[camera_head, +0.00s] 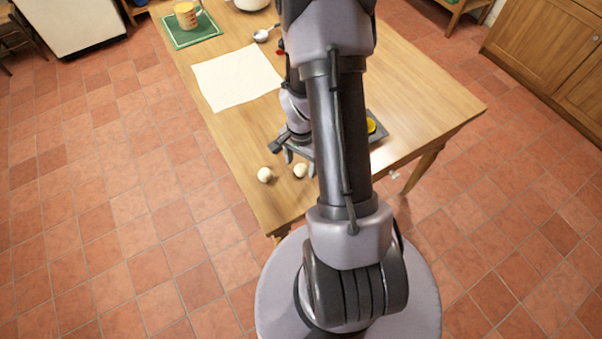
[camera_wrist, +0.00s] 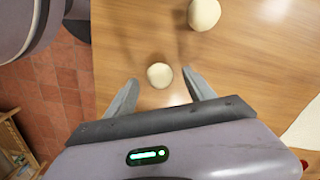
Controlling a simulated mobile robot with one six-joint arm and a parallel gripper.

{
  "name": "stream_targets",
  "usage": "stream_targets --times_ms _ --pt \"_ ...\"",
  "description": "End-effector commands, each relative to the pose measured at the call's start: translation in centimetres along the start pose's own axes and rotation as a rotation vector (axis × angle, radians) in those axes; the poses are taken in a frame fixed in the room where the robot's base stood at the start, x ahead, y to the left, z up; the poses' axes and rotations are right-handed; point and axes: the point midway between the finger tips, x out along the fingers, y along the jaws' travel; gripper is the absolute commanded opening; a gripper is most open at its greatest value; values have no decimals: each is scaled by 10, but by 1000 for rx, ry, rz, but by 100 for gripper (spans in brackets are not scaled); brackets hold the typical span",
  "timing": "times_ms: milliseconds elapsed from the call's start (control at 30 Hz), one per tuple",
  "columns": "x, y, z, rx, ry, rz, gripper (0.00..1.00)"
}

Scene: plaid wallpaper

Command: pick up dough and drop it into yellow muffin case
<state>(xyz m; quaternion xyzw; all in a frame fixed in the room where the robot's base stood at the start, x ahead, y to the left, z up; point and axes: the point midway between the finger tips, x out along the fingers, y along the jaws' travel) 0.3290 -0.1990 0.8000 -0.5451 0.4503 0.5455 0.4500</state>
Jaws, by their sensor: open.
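Two round pale dough balls lie near the table's front-left edge. The left dough ball (camera_head: 265,175) and the right dough ball (camera_head: 300,171) sit a little apart on bare wood. My gripper (camera_head: 288,157) is just beyond them and partly hidden by my arm. In the wrist view my gripper (camera_wrist: 160,90) is open, with one dough ball (camera_wrist: 160,75) lying in the gap between its fingertips, not clasped. The other dough ball (camera_wrist: 204,14) is farther off at the top. A yellow muffin case (camera_head: 371,125) shows only partly on a dark tray (camera_head: 378,138), mostly hidden behind my arm.
The wooden table (camera_head: 420,90) is clear at its right side. A measuring cup (camera_head: 187,14) stands on a green mat (camera_head: 192,40) at the far left.

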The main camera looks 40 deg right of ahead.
Motion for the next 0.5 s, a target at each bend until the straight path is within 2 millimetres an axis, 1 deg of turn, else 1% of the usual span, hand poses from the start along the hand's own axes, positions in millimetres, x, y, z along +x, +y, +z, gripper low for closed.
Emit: stream_targets --times_ms 33,200,267,300,367,500 --pt "8 0 0 0 -1 1 63" --pt "5 0 0 0 1 -1 63" --pt "5 0 0 0 1 -1 53" --pt "5 0 0 0 1 -1 45" --pt "5 0 0 0 1 -1 33" --pt "5 0 0 0 1 -1 6"
